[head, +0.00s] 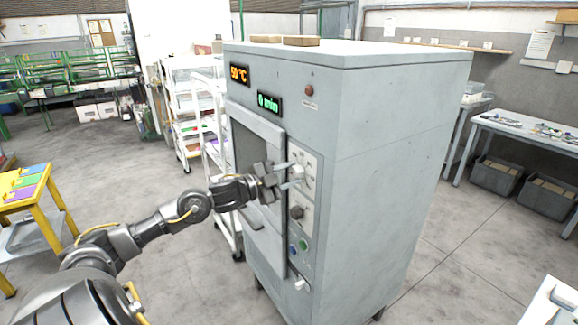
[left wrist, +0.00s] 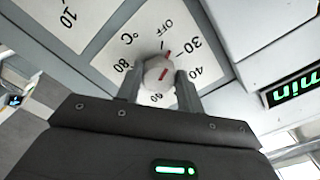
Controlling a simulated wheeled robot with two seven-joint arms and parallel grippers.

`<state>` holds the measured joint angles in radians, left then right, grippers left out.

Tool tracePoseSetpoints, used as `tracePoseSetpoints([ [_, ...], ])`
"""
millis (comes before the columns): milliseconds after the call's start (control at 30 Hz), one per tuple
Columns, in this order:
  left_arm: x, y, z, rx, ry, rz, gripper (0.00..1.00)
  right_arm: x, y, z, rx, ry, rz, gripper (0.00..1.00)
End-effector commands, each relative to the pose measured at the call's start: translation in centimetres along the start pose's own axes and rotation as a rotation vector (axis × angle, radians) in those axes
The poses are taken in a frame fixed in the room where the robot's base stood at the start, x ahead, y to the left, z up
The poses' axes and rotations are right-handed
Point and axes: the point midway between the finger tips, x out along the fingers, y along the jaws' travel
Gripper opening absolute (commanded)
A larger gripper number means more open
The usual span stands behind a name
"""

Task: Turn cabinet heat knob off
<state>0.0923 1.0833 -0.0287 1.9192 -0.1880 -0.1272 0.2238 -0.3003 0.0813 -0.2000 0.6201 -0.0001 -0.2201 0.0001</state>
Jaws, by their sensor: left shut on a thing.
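The grey cabinet (head: 385,150) stands in the middle of the head view, with its control panel on the front. The white heat knob (left wrist: 158,73) sits on a °C dial plate (left wrist: 118,45) with OFF, 30, 40, 60 and 80 marks. Red marks on the knob run roughly toward the OFF side; its exact setting is hard to tell. My left gripper (head: 282,176) is at the upper part of the panel. In the left wrist view its fingers (left wrist: 158,88) are shut on the knob from both sides. The cabinet display (head: 240,75) reads 50 °C. My right gripper is out of view.
Below the heat dial are a dark knob (head: 297,212) and blue and green buttons (head: 304,244). A green display (head: 269,104) reads 0 min. A white rack (head: 190,110) stands behind left, a yellow table (head: 42,215) at far left. Open floor lies right of the cabinet.

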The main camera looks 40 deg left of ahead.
Motion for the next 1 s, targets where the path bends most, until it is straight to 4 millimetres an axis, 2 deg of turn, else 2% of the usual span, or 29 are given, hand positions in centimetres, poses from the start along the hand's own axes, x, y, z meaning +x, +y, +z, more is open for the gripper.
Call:
tracePoseSetpoints([
  [33, 0.0, -0.3, -0.3, -0.042, -0.002, 0.002, 0.14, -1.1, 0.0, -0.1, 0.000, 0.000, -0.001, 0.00],
  [100, 0.0, -0.2, -0.3, -0.098, -0.001, 0.002, 0.14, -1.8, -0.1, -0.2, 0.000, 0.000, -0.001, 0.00],
  [400, 0.0, 0.0, -0.1, -0.281, -0.002, 0.002, 0.14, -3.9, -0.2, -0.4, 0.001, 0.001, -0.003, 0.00],
  [1000, 0.0, 0.2, 0.0, -0.372, -0.001, 0.001, 0.14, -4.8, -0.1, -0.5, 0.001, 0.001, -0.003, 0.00],
])
